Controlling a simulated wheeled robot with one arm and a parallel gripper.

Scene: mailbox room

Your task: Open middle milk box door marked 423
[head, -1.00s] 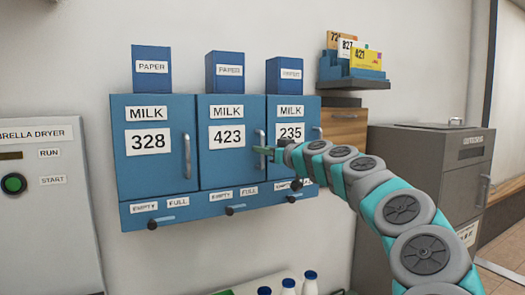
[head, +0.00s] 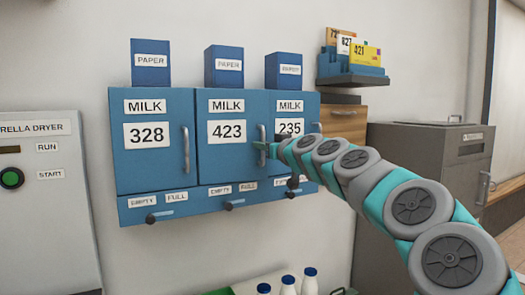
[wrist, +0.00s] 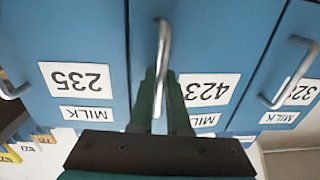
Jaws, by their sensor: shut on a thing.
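The middle blue milk box door marked 423 (head: 223,160) hangs between doors 328 and 235. It looks shut or nearly so. Its grey vertical bar handle (head: 262,132) is at its right edge. My gripper (head: 262,150) is at the lower part of this handle. In the wrist view, which is upside down, the handle (wrist: 163,42) runs down between the two dark green fingers of my gripper (wrist: 162,78), which are shut on it. The door 423 (wrist: 225,50) also shows there. My fingers hide part of its label.
Door 328 (head: 150,165) is on the left and door 235 (head: 288,110) on the right, partly behind my arm. Blue paper boxes (head: 224,70) stand on top. A grey cabinet (head: 415,150) stands at the right, and white bottles (head: 288,285) are below.

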